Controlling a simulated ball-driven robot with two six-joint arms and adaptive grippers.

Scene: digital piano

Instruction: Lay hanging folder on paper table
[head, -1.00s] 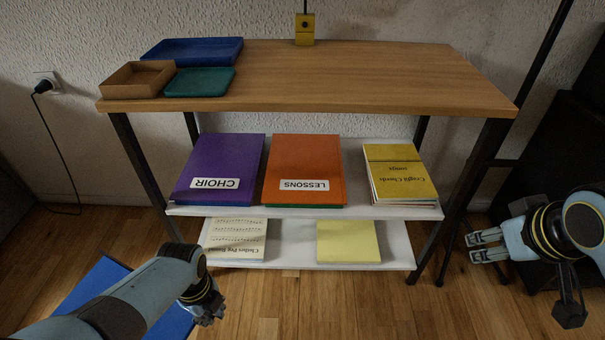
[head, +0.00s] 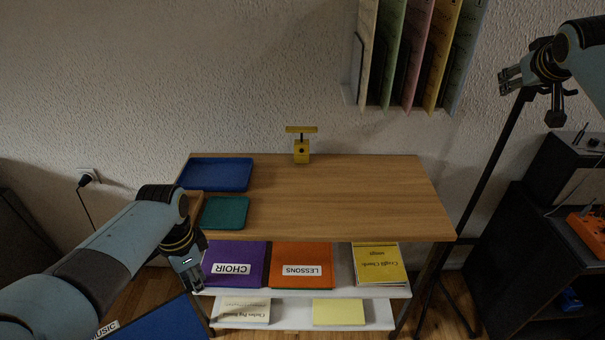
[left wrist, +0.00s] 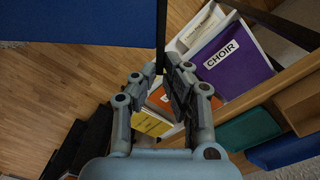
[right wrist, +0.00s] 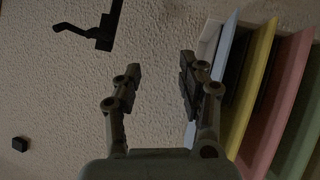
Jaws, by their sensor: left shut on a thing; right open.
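Several coloured folders (head: 415,60) hang in a rack on the wall at the upper right; they also show at the right of the right wrist view (right wrist: 245,90). My right gripper (head: 508,80) is open and empty, right of the rack. My left gripper (head: 195,283) is shut on a blue folder (head: 150,322) marked MUSIC, by a dark strip along its edge. The folder also shows in the left wrist view (left wrist: 80,22). It hangs low, left of the table (head: 340,200). The wooden tabletop is largely bare.
A blue tray (head: 215,174), a green tray (head: 224,212) and a partly hidden brown tray sit at the tabletop's left. A yellow object (head: 302,150) stands at its back edge. Purple, orange and yellow booklets fill the shelf below. A black stand and cabinet (head: 500,250) are at the right.

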